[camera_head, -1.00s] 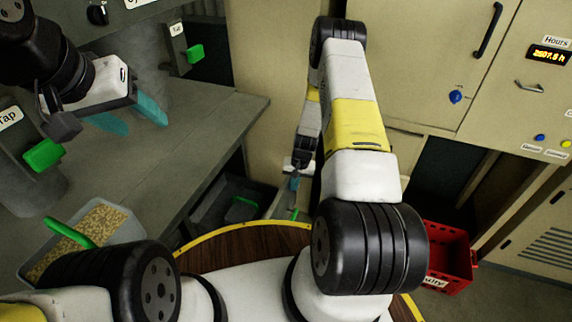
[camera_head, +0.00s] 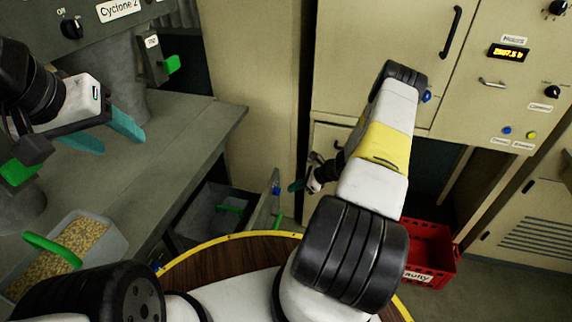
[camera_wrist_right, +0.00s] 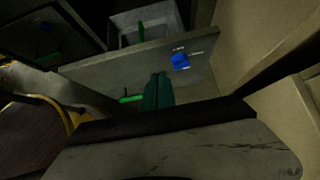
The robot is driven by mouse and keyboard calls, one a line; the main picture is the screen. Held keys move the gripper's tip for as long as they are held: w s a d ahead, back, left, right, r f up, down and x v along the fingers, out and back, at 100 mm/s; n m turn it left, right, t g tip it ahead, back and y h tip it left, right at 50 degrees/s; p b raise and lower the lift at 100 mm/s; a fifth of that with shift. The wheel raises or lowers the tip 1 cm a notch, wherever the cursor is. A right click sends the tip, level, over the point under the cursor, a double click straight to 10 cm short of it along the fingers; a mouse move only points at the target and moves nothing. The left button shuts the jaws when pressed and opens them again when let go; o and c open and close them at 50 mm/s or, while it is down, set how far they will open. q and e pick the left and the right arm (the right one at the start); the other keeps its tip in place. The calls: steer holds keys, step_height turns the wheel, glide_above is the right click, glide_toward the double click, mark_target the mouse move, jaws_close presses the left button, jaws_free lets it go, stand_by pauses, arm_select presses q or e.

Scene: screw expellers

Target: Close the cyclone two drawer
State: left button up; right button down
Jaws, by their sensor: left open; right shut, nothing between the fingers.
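A drawer under the grey bench stands open; its grey front panel (camera_head: 262,208) faces right, and it holds a grey bin with a green handle (camera_head: 230,209). The right wrist view shows the drawer front (camera_wrist_right: 105,73) with a blue tag (camera_wrist_right: 180,61) and a green handle (camera_wrist_right: 130,99). I cannot read a drawer name. My right gripper (camera_head: 296,186) is shut and empty, just right of the panel; its teal fingers (camera_wrist_right: 157,92) point at the panel in the wrist view. Contact cannot be told. My left gripper (camera_head: 112,135) is open and empty above the bench.
A "Cyclone 2" sign (camera_head: 118,9) is on the machine above the bench (camera_head: 165,150). A tray of pellets (camera_head: 65,255) with a green handle is at lower left. A red crate (camera_head: 430,252) stands on the floor at right. Beige cabinets (camera_head: 385,60) rise behind my right arm.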

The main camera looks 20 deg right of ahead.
mark_target(270, 191)
steer(key=w+a+f, duration=0.2)
steer(key=a, duration=0.1)
steer(key=w+a+f, duration=0.1)
steer(key=a, duration=0.1)
steer(key=shift+w+a, duration=0.15)
steer(key=shift+w, duration=0.15)
steer(key=shift+w+a, duration=0.25)
steer(key=shift+a, duration=0.1)
steer(key=shift+a, duration=0.1)
steer(key=w+a, duration=0.7)
steer(key=a, duration=0.3)
steer(key=w+a, duration=0.6)
steer(key=a, duration=0.4)
steer(key=shift+w+a, duration=0.15)
steer(key=shift+w, duration=0.2)
